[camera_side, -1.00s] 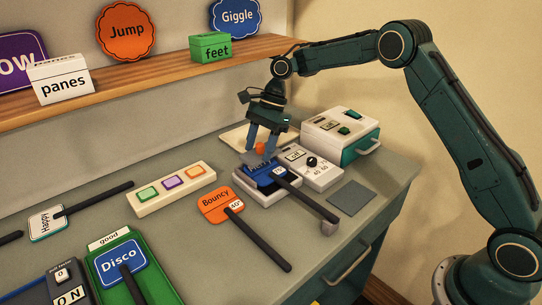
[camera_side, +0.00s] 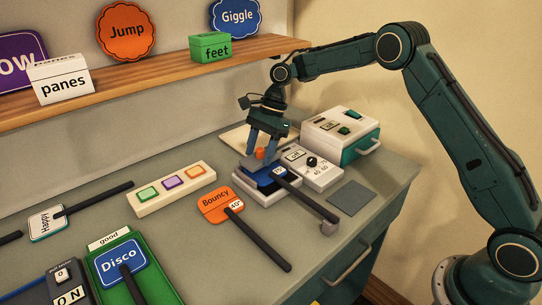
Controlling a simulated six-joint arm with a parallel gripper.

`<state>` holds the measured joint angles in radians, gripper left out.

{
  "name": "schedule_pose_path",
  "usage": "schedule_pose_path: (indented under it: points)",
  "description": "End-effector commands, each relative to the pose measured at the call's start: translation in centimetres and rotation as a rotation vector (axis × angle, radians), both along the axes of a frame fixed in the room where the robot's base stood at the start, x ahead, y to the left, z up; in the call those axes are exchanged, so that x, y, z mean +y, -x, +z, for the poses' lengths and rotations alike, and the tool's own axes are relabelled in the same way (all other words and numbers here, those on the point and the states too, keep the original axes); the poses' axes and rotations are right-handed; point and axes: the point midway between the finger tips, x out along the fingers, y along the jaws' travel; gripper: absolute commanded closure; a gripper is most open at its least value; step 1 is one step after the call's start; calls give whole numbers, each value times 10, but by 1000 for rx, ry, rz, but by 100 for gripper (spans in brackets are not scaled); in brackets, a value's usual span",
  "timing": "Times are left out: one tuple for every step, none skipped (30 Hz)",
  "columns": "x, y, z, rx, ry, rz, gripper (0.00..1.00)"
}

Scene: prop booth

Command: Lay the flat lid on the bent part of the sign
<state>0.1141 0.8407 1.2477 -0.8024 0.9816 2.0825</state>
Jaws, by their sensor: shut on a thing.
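My gripper (camera_side: 260,158) points down over the back of a pale tray. It is shut on a flat blue lid (camera_side: 251,163) with an orange knob (camera_side: 260,153) between the fingers. Under and in front of the lid is a dark blue sign (camera_side: 265,182) lying on the pale tray (camera_side: 270,197). The bent part is hard to make out. I cannot tell whether the lid touches the sign.
A white panel with a black knob (camera_side: 312,168) is close on the right, with a white-and-teal box (camera_side: 340,132) behind it. An orange Bouncy sign (camera_side: 214,204) and a button strip (camera_side: 172,188) lie to the left. A grey square (camera_side: 350,197) lies at the right.

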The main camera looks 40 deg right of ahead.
Motion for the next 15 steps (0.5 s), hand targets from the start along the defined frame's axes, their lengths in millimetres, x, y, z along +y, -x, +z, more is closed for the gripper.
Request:
schedule_pose_path:
  points:
    - [0, 0, 1, -2, 0, 0, 93]
    - [0, 0, 1, -2, 0, 0, 93]
    - [0, 0, 1, -2, 0, 0, 93]
    - [0, 0, 1, -2, 0, 0, 93]
    - [0, 0, 0, -2, 0, 0, 93]
    - [0, 0, 0, -2, 0, 0, 93]
    - [0, 0, 0, -2, 0, 0, 93]
    - [0, 0, -1, -2, 0, 0, 93]
    - [0, 0, -1, -2, 0, 0, 93]
    - [0, 0, -1, -2, 0, 0, 93]
    - [0, 0, -2, -2, 0, 0, 93]
    - [0, 0, -2, -2, -1, 0, 93]
    - [0, 0, -2, -2, -1, 0, 93]
    - [0, 0, -3, -3, -1, 1, 93]
    - [0, 0, -3, -3, -1, 1, 93]
